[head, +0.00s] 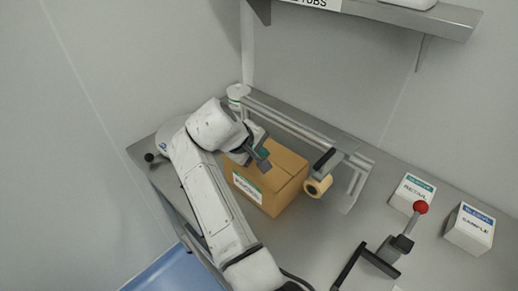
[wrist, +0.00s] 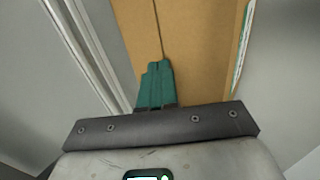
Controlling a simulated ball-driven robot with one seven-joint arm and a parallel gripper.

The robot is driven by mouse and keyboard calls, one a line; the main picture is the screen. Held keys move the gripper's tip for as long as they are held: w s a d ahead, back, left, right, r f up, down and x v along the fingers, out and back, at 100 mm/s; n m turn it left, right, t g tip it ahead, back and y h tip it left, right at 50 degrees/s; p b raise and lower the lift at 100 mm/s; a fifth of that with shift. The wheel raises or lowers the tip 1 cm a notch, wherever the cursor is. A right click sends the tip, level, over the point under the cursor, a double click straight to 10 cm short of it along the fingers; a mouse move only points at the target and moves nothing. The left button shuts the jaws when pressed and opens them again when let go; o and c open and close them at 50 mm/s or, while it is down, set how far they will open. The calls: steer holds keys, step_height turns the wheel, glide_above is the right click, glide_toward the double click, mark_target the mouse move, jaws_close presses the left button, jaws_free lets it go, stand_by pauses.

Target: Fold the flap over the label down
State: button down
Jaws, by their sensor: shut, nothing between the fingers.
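A brown cardboard box (head: 289,176) stands on the steel bench, with a white and green label (head: 247,188) on its near left side. In the wrist view the box top (wrist: 205,45) lies below my gripper, with a dark seam running along it. The label's edge (wrist: 243,48) shows at the right. My gripper (wrist: 155,68) is shut, its green fingers together and empty over the box top near the seam. In the head view my gripper (head: 264,155) is at the box's far left part. I cannot tell whether the fingers touch the cardboard.
A metal rail (head: 290,123) runs behind the box. A shelf (head: 420,17) is above.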

steer(key=shift+w+d+f, duration=0.1)
steer(key=shift+f, duration=0.1)
stand_by(0.5)
steer(key=shift+r, duration=0.1)
steer(key=shift+s+a+r+p, duration=0.25)
steer(key=shift+s+a+p, duration=0.3)
steer(key=shift+p, duration=0.3)
steer(key=shift+d+r+p, duration=0.1)
steer(key=shift+r+p, duration=0.25)
steer(key=shift+r, duration=0.05)
step_height(320, 180, up, 13)
